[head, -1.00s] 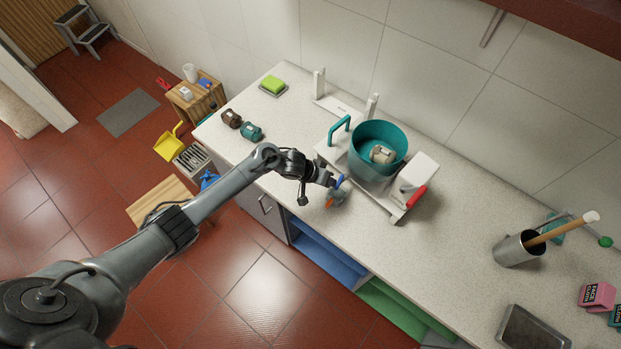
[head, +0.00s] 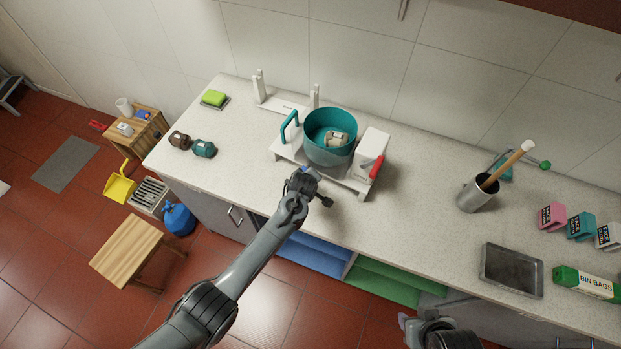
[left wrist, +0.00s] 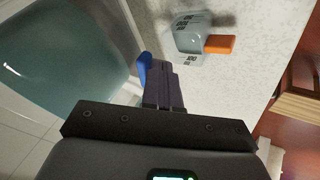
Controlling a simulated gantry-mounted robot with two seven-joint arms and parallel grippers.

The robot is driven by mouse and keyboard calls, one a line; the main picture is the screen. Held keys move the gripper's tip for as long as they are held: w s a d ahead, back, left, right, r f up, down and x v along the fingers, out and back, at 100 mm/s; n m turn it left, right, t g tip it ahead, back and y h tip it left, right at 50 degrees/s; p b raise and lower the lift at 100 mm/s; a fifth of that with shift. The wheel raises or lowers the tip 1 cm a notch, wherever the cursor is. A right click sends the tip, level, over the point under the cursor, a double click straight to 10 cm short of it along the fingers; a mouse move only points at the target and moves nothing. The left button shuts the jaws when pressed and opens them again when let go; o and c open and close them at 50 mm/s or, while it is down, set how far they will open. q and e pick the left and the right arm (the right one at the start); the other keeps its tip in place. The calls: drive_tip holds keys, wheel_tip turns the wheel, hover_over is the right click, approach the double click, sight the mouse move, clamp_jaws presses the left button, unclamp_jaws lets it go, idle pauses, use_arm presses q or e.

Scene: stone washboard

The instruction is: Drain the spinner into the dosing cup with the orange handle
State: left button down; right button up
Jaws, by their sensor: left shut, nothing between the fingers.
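The spinner is a teal tub (head: 331,126) on a white stand, with a pale block inside. In the left wrist view its translucent wall (left wrist: 60,65) fills the left side. The dosing cup (left wrist: 190,38) is clear with dark markings and an orange handle (left wrist: 220,44); it stands on the counter beyond my fingertips. In the head view my arm hides it. My left gripper (head: 306,175) is in front of the spinner, fingers shut and empty. A small blue piece (left wrist: 143,72) is right beside its fingers; I cannot tell whether they touch.
A white box with a red handle (head: 376,168) is on the stand's right. A metal pot with a brush (head: 477,194) and a tray (head: 512,270) are right. Counter between is clear.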

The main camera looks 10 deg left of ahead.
use_arm(q)
drive_tip(key=shift+w+d+n, duration=0.1)
drive_tip(key=shift+d+n, duration=0.15)
drive_tip(key=shift+n, duration=0.05)
drive_tip(key=shift+a, duration=0.25)
drive_tip(key=shift+w, duration=0.15)
drive_tip(key=shift+w+a+b, duration=0.4)
drive_tip(key=shift+a+b, duration=0.05)
drive_tip(key=shift+a, duration=0.05)
